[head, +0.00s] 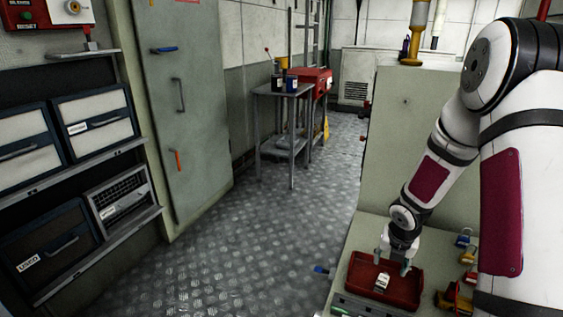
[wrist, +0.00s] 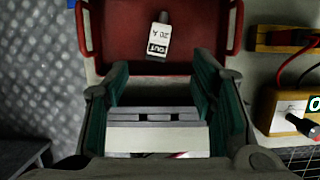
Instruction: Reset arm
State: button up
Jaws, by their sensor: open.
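My gripper (head: 393,266) is over the red tray (head: 412,290) on the bench at the lower right of the head view. In the wrist view its two fingers (wrist: 162,75) are apart, with nothing gripped between the tips. A small white and dark piece marked "OUT 20 A" (wrist: 158,36) lies in the tray, ahead of the fingertips and apart from them. It also shows in the head view (head: 381,283). A pale grey block (wrist: 155,138) shows between the finger bases in the wrist view; I cannot tell its height or what it is.
A tall grey-green cabinet (head: 403,135) stands behind the bench. Padlocks (head: 463,238) and a yellow device (wrist: 290,108) lie right of the tray. A metal side table (head: 283,90) stands at the back. The patterned floor (head: 255,235) in the middle is clear.

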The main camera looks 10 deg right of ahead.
jog(key=s+a+r+m+h, duration=0.1)
jog(key=s+a+r+m, duration=0.1)
jog(key=s+r+m, duration=0.4)
jog(key=s+a+r+m+g, duration=0.1)
jog(key=s+a+r+m, duration=0.2)
jog(key=r, duration=0.5)
jog(key=s+a+r+m+h, duration=0.1)
jog(key=s+a+r+m, duration=0.15)
jog(key=r+m, duration=0.4)
jog(key=s+a+r+m+y, duration=0.1)
jog(key=s+a+r+m, duration=0.1)
jog(key=s+a+m, duration=0.4)
jog(key=s+a+r+m+g+y, duration=0.1)
jog(key=s+a+r+m+y, duration=0.15)
jog(key=s, duration=0.65)
jog(key=s+a+r+m+y, duration=0.1)
jog(key=s+a+r+m, duration=0.1)
jog(key=s+a+m, duration=0.4)
notch_tip(320, 180, up, 22)
jog(key=n+t+p, duration=0.1)
jog(key=t+p, duration=0.2)
jog(key=p, duration=1.6)
jog(key=shift+s+d+p, duration=0.35)
jog(key=shift+s+d, duration=0.1)
jog(key=shift+f+h, duration=0.1)
jog(key=shift+h, duration=0.15)
